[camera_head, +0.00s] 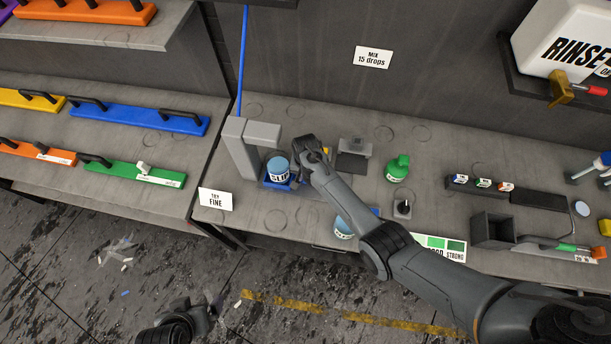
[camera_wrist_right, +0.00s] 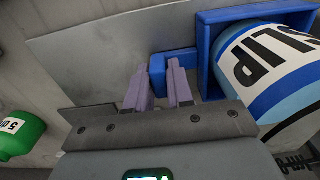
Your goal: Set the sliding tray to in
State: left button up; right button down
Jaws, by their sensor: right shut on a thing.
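The blue sliding tray (camera_head: 283,185) holds a blue-and-white SLIP bottle (camera_head: 278,168) beside the grey dispenser stand (camera_head: 241,155). In the right wrist view the tray (camera_wrist_right: 206,42) has a short blue handle, and the SLIP bottle (camera_wrist_right: 270,75) lies in its frame. My right gripper (camera_wrist_right: 160,78) has its purple fingers shut on the tray handle. In the head view my right wrist covers the fingers and part of the tray's right side. My left gripper (camera_head: 190,318) hangs low over the floor, away from the bench, its fingers unclear.
A green bottle (camera_head: 398,168) and a small black switch (camera_head: 402,208) stand right of my right arm. Another blue-and-white bottle (camera_head: 343,228) is partly hidden behind that arm. A TRY FINE card (camera_head: 216,199) stands at the bench's left edge. A blue tube (camera_head: 243,60) rises behind the stand.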

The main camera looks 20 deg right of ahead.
jog(key=c, duration=1.3)
grip_release()
jog(key=shift+w+a, duration=0.1)
jog(key=shift+a, duration=0.05)
jog(key=shift+o, duration=1.1)
jog(key=shift+w, duration=0.1)
jog(key=shift+r, duration=0.45)
notch_tip(320, 180, up, 9)
jog(key=shift+f+p, duration=0.15)
jog(key=shift+p, duration=0.35)
jog(key=shift+r, duration=0.6)
